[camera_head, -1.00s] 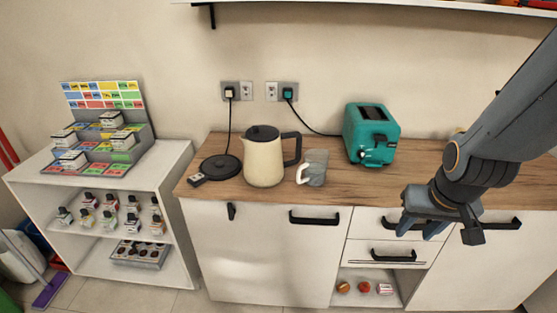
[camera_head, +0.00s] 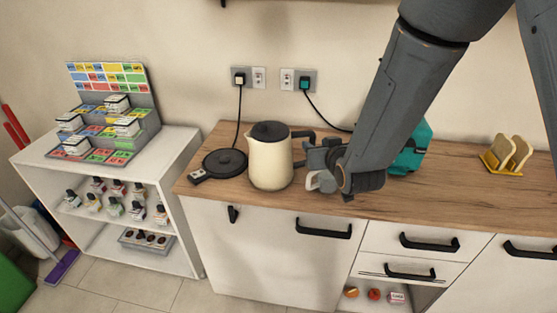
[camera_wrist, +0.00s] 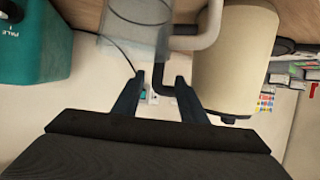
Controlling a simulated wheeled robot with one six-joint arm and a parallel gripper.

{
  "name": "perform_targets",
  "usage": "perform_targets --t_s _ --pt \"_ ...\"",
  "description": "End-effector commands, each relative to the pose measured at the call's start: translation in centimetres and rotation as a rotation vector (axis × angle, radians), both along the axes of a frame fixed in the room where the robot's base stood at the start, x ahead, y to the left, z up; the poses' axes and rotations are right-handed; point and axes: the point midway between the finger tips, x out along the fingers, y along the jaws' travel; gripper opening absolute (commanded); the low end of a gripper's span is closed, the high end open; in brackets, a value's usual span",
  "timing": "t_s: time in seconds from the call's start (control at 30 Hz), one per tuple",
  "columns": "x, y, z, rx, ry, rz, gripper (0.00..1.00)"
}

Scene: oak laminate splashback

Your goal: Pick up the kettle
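The cream kettle (camera_head: 270,165) with a dark lid and black handle stands upright on the wooden counter, beside its black round base (camera_head: 225,162). My gripper (camera_head: 308,155) is just right of the kettle, at its handle side. In the wrist view the gripper (camera_wrist: 157,85) is open, with its two fingers apart. The cream kettle body (camera_wrist: 232,60) is to the right there, and part of the dark handle (camera_wrist: 164,90) shows between the fingers. Whether the fingers touch the handle cannot be told.
A grey mug (camera_wrist: 137,30) with a pale handle is close to the gripper, partly hidden by it in the head view. The teal toaster (camera_head: 412,153) is behind my arm. A toast rack (camera_head: 508,155) stands at the right. A white shelf unit (camera_head: 170,160) is at the left.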

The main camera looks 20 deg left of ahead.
Motion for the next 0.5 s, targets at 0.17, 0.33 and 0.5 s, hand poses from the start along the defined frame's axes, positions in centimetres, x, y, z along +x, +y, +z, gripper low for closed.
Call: perform_targets --t_s 0.17,0.33,0.5 --pt "1.0 0.4 -0.4 -0.001 0.001 -0.003 0.39" --pt "2.4 1.4 -1.1 -0.001 0.002 -0.002 0.39" --pt "3.8 2.5 -1.9 -0.001 0.001 -0.001 0.39"
